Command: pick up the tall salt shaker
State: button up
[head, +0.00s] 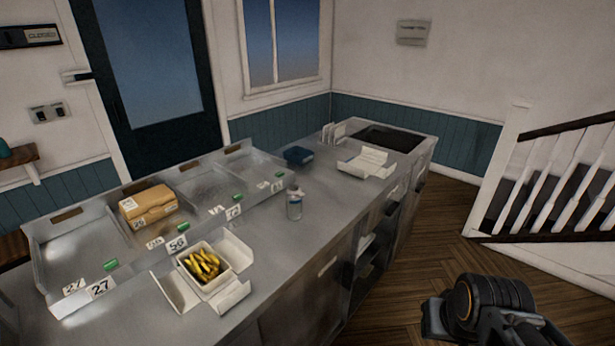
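The tall salt shaker (294,205) stands upright on the steel counter (262,238), near its middle. It looks clear or pale, with a greyish top, and nothing touches it. A black part of my arm (490,305) shows at the bottom right, over the floor and well apart from the shaker. My gripper's fingers are not visible in the head view.
An open white box of fries (228,283) stands in front left of the shaker. Steel trays (85,240) with number cards line the back; one holds a brown package (148,205). A blue container (298,156) and open white box (367,163) stand farther right.

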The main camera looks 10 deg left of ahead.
aim_at(294, 205)
jog(key=i, duration=0.9)
jog(key=u, duration=3.25)
